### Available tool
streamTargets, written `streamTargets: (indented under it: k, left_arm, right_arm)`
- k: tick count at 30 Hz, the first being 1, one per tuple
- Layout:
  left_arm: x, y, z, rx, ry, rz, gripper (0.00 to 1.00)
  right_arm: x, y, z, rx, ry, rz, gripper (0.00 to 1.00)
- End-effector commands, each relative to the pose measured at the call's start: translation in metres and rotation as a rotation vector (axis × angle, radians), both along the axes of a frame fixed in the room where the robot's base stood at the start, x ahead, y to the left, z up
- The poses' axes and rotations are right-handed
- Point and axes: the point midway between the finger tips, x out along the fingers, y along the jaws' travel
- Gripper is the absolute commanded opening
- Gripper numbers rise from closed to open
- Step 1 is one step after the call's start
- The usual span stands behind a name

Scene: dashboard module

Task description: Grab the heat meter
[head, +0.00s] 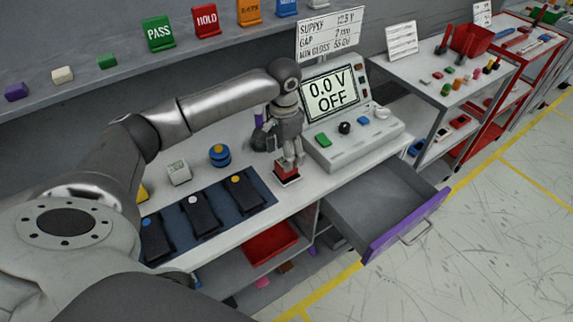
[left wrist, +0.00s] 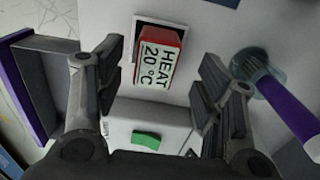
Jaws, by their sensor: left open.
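The heat meter (left wrist: 158,60) is a small red block with a white face reading "HEAT 20 °C". It stands on a black-and-white patch on the bench. In the head view the heat meter (head: 286,174) shows as a red block near the bench's front edge, partly covered by my gripper. My left gripper (head: 289,160) points down right over it. In the left wrist view the open fingers of my left gripper (left wrist: 160,72) stand on both sides of the meter, with gaps. My right gripper is out of view.
A test console (head: 352,138) reading "0.0 V OFF" stands just right of the gripper. An open drawer (head: 375,200) juts out below. A clear cup-ended tool with a purple handle (left wrist: 285,105) lies close beside my finger. A dark tray (head: 220,218) holds several black parts.

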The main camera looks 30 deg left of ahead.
Motion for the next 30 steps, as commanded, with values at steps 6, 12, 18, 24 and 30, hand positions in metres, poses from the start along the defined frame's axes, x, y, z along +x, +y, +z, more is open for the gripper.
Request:
streamTargets:
  k: [6, 12, 18, 24, 30]
  left_arm:
    - [-0.001, -0.004, -0.025, 0.001, 0.004, -0.001, 0.62]
    - [-0.001, -0.005, -0.05, 0.001, 0.001, -0.002, 0.62]
    - [0.0, -0.005, -0.053, 0.002, -0.001, -0.002, 0.62]
    - [0.0, -0.005, -0.053, 0.002, -0.001, -0.002, 0.45]
    - [0.0, -0.005, -0.052, 0.001, -0.002, -0.002, 0.19]
  right_arm:
    - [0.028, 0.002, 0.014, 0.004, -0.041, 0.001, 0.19]
    - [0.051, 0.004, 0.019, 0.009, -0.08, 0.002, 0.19]
    - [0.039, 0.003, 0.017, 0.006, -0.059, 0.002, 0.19]
    - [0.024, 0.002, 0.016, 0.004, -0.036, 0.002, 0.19]
    - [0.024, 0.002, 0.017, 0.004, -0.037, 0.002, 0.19]
